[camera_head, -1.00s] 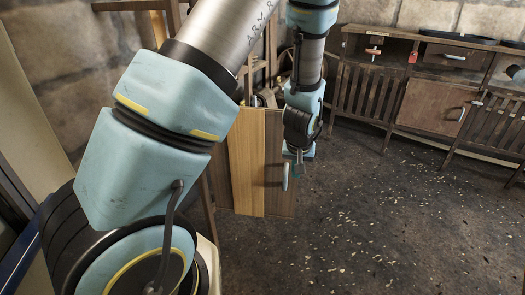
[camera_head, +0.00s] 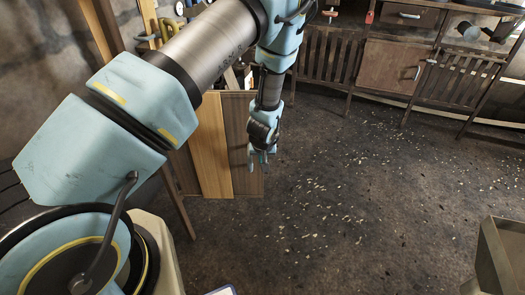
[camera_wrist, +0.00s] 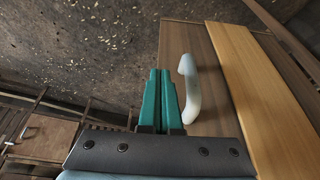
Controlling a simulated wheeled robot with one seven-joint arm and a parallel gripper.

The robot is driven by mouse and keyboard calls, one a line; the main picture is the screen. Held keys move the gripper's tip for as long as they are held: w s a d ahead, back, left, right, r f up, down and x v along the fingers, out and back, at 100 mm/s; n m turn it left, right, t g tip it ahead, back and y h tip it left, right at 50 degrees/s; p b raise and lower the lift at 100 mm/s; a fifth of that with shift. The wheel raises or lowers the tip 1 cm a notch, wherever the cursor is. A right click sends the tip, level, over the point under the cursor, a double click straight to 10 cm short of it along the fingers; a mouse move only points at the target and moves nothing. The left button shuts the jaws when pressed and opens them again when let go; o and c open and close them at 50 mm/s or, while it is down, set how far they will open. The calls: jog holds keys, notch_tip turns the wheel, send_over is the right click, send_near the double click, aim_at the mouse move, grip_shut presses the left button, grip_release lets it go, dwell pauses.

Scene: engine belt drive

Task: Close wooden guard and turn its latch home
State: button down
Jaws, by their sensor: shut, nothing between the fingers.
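The wooden guard (camera_head: 213,150) is a panel of dark and light upright planks, seen below my arm in the head view. In the wrist view the guard (camera_wrist: 243,85) fills the right side, with a pale curved handle (camera_wrist: 189,88) on its darker plank. My gripper (camera_head: 259,160) points down by the guard's right edge. In the wrist view my gripper (camera_wrist: 159,75) is shut and empty, its teal fingers together just left of the handle. I cannot tell whether they touch it. The handle is hidden or unclear in the head view. I cannot make out the latch.
A wooden cabinet (camera_head: 388,68) with slatted sides stands along the back wall. Tools (camera_head: 170,27) show behind my arm. A grey-brown box (camera_head: 497,255) stands at the lower right. The speckled floor (camera_head: 345,200) between is clear.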

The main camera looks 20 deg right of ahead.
jog(key=shift+w+d+f+p, duration=0.15)
jog(key=shift+w+d+p, duration=0.2)
jog(key=shift+w, duration=0.3)
jog(key=shift+w+d+f+p, duration=0.15)
jog(key=shift+w+d+p, duration=0.15)
jog(key=shift+w, duration=0.35)
jog(key=shift+w+d+f+p, duration=0.15)
jog(key=shift+w+d+p, duration=0.15)
jog(key=shift+w, duration=0.35)
